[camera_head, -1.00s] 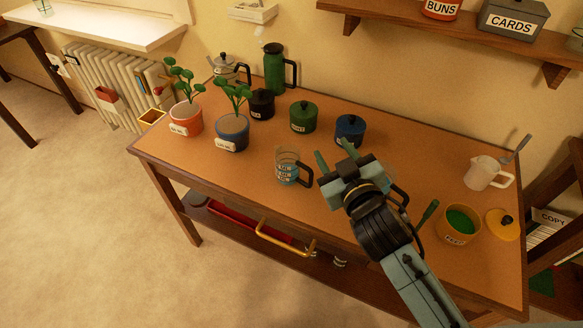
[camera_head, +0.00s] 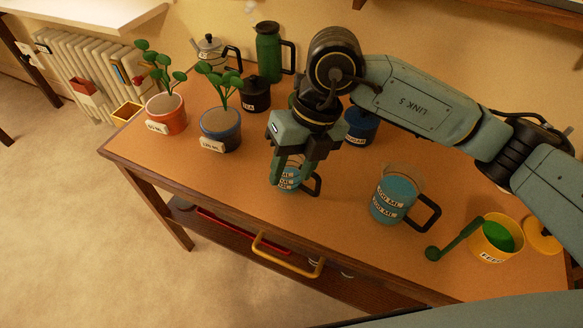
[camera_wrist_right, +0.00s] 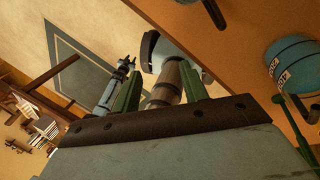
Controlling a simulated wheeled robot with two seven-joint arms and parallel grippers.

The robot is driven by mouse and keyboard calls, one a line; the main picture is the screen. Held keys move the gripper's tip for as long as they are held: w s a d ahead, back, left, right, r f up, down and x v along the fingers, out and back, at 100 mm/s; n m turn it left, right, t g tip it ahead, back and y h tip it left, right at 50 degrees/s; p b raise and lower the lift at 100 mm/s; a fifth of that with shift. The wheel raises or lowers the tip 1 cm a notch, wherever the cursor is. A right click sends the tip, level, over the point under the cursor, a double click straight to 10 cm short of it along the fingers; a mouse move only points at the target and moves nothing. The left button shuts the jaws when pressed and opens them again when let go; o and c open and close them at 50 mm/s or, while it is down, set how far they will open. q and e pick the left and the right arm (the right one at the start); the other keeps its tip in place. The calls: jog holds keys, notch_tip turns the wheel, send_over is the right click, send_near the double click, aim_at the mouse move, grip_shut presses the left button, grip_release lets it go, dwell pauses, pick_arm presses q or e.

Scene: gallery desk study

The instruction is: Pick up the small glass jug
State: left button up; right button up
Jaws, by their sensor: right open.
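The small glass jug (camera_head: 289,181) stands on the brown desk near its front edge. It has blue contents, white measure labels and a dark handle to its right. My right gripper (camera_head: 291,170) points down over it, open, with its fingers around the jug's upper part and covering some of it. I cannot tell whether they touch it. In the right wrist view the open fingers (camera_wrist_right: 162,92) show, but I cannot make out the small jug clearly. A teal and black arm end, seemingly my left gripper (camera_wrist_right: 124,66), shows small there; its jaws are unclear.
A larger labelled jug (camera_head: 392,198) with blue contents stands to the right, also in the wrist view (camera_wrist_right: 292,65). A yellow pot (camera_head: 492,240) and green scoop (camera_head: 455,240) are further right. Plant pots (camera_head: 220,128), a black canister (camera_head: 256,95) and a green flask (camera_head: 268,52) stand behind left.

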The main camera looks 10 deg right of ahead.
aim_at(316, 179)
jog(key=w+d+h, duration=0.2)
jog(key=d, duration=0.1)
jog(key=w+d+m+t+h, duration=0.1)
jog(key=d, duration=0.1)
jog(key=shift+w+d+f, duration=0.2)
jog(key=shift+w+f, duration=0.2)
notch_tip(316, 179, down, 7)
jog(key=shift+s+r+b, duration=0.1)
jog(key=shift+b, duration=0.7)
jog(key=shift+d+f+b, duration=0.1)
jog(key=shift+f+b, duration=0.45)
jog(key=shift+f, duration=2.4)
pick_arm(q)
jog(key=w, duration=0.7)
jog(key=shift+w+d, duration=0.15)
jog(key=shift+d, duration=0.15)
pick_arm(e)
grip_shut()
jog(key=shift+r, duration=0.1)
